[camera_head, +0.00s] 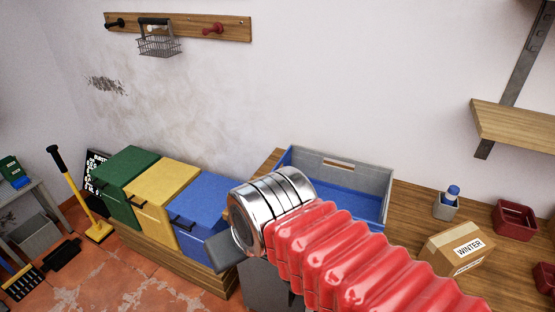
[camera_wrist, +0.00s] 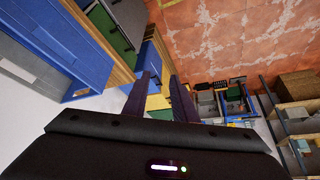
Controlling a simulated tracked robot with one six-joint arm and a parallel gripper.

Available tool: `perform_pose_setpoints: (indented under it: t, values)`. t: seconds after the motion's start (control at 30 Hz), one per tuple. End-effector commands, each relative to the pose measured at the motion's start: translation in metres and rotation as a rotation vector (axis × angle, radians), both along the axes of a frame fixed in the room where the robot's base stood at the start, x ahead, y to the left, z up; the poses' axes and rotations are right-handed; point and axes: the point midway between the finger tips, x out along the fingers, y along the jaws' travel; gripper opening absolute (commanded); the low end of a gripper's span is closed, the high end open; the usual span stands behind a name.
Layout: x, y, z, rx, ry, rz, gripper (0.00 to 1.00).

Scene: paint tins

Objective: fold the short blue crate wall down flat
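The crate (camera_head: 375,182) stands on the wooden bench, with grey long walls and a blue floor. Its far grey wall has a handle slot and stands upright. A blue edge shows at its left end; my arm hides the near side, so I cannot tell how every short wall stands. In the wrist view part of the crate (camera_wrist: 70,28) fills the upper left, blue and grey. My gripper (camera_wrist: 165,88) is open and empty, its two dark fingers apart. In the head view one finger (camera_head: 226,251) shows left of the crate, near the blue box, touching nothing I can make out.
Green (camera_head: 125,170), yellow (camera_head: 160,190) and blue (camera_head: 205,205) lidded boxes stand left of the crate. A shelf (camera_head: 515,122) juts out above.

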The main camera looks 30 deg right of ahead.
Motion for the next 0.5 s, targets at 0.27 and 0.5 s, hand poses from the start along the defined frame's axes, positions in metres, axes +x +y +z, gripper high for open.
perform_pose_setpoints:
  t: [0.27,0.5]
  values:
    - [0.012,-0.005,0.012,0.009,0.018,-0.034,0.25]
    - [0.051,-0.029,0.044,0.040,0.073,-0.144,0.25]
